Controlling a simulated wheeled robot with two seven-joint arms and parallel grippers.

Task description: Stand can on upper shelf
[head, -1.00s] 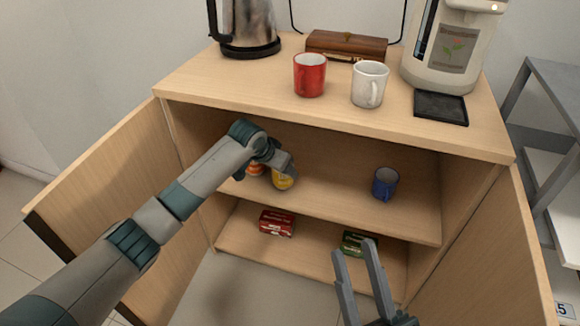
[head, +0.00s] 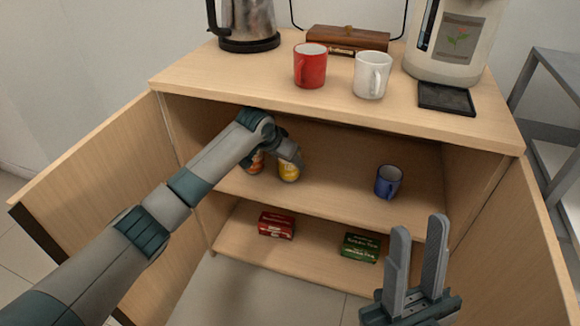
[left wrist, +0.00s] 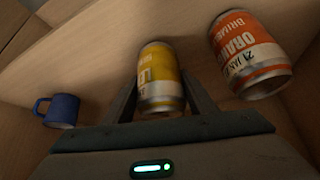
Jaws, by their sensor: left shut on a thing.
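A yellow can (head: 289,171) is in the left part of the cabinet's upper shelf (head: 335,190). My left gripper (left wrist: 163,98) reaches in from the left and is shut on this can, which also shows between its fingers in the left wrist view (left wrist: 160,66). The can looks about upright; I cannot tell whether its base touches the shelf. An orange can (head: 257,164) stands close to its left, partly hidden by my left arm; it shows at the right of the left wrist view (left wrist: 249,52). My right gripper (head: 418,226) is open and empty in front of the cabinet.
A blue mug (head: 388,181) stands on the upper shelf to the right, with clear shelf between. A red box (head: 276,225) and a green box (head: 360,247) lie on the lower shelf. Both doors are open. Red and white mugs stand on top.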

